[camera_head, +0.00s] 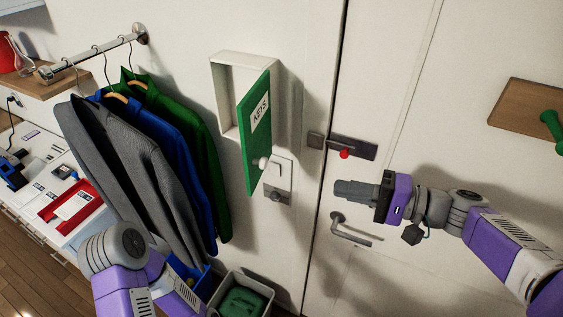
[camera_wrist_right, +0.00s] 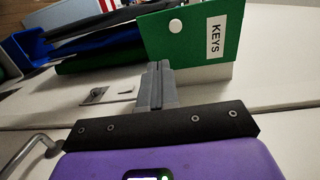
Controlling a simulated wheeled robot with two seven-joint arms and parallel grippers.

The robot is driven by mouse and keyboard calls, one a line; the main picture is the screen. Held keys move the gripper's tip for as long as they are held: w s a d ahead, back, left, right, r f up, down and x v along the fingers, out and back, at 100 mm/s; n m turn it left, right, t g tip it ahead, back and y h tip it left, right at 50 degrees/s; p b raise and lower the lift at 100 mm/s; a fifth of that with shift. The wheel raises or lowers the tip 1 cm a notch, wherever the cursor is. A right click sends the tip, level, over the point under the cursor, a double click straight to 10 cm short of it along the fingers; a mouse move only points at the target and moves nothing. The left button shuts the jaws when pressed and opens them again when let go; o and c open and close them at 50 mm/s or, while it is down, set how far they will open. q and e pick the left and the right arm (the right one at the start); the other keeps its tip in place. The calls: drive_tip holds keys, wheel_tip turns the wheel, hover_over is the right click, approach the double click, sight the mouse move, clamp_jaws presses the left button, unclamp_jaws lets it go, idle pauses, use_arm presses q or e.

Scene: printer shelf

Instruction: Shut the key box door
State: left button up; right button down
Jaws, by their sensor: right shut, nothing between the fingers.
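The key box (camera_head: 231,68) is a white frame on the wall, left of the door. Its green door (camera_head: 257,135), labelled KEYS and with a white round knob (camera_head: 263,162), stands open, swung out from the wall. My right gripper (camera_head: 340,190) is shut and empty, to the right of the green door and apart from it in the head view. In the right wrist view the green door (camera_wrist_right: 192,40) is beyond the closed fingers (camera_wrist_right: 157,68), with the knob (camera_wrist_right: 176,26) facing the camera. My left arm shows at the lower left; its gripper is not visible.
Jackets (camera_head: 150,150) hang on a rail left of the key box. A lock plate (camera_head: 277,195) is below it. The room door has a bolt with a red knob (camera_head: 344,154) and a lever handle (camera_head: 355,232). A bin (camera_head: 241,298) stands below.

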wheel_tip(320, 180, up, 2)
drive_tip(key=p, duration=0.2)
approach(266, 164)
drive_tip(key=shift+n, duration=0.3)
drive_tip(key=x, duration=0.6)
drive_tip(key=shift+w+a+f, duration=0.2)
drive_tip(key=shift+a, duration=0.15)
drive_tip(key=shift+a, duration=0.1)
